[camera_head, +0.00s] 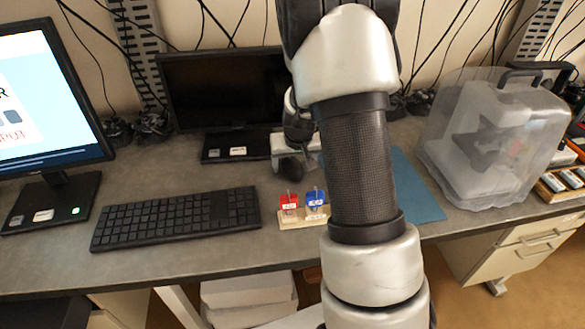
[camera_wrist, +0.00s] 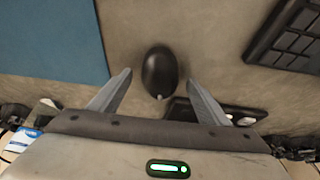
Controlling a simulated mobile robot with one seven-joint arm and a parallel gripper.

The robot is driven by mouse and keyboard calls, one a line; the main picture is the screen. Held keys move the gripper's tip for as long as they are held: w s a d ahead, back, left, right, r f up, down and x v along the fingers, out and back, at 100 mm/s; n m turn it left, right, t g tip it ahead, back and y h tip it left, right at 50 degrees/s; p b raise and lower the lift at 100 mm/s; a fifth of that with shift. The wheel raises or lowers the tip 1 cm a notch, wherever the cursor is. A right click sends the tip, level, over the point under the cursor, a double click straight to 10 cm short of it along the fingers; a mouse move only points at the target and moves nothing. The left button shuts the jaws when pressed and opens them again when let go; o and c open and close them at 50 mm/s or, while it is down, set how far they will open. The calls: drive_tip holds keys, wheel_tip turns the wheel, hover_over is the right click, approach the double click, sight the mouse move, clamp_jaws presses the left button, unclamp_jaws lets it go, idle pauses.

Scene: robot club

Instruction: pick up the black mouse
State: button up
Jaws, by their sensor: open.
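The black mouse (camera_wrist: 160,72) lies on the grey desk in the wrist view, an oval with its long side running up and down the picture. My gripper (camera_wrist: 160,79) is open, with one grey finger on each side of the mouse and a visible gap on both sides. The fingers do not touch it in the picture; their height above the desk is hard to tell. In the head view the mouse (camera_head: 291,168) shows as a dark shape just below my gripper, partly covered by it. My arm hides the desk to the right of it.
A black keyboard (camera_head: 177,218) lies left of the mouse. A blue mat (camera_head: 413,190) lies to the right. A dark monitor (camera_head: 222,88) stands behind. A clear case (camera_head: 497,140) stands far right.

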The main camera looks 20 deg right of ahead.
drive_tip(key=shift+w+f, duration=0.1)
drive_tip(key=shift+f, duration=0.25)
drive_tip(key=shift+c, duration=0.4)
drive_tip(key=c, duration=1.1)
drive_tip(key=shift+r, duration=0.15)
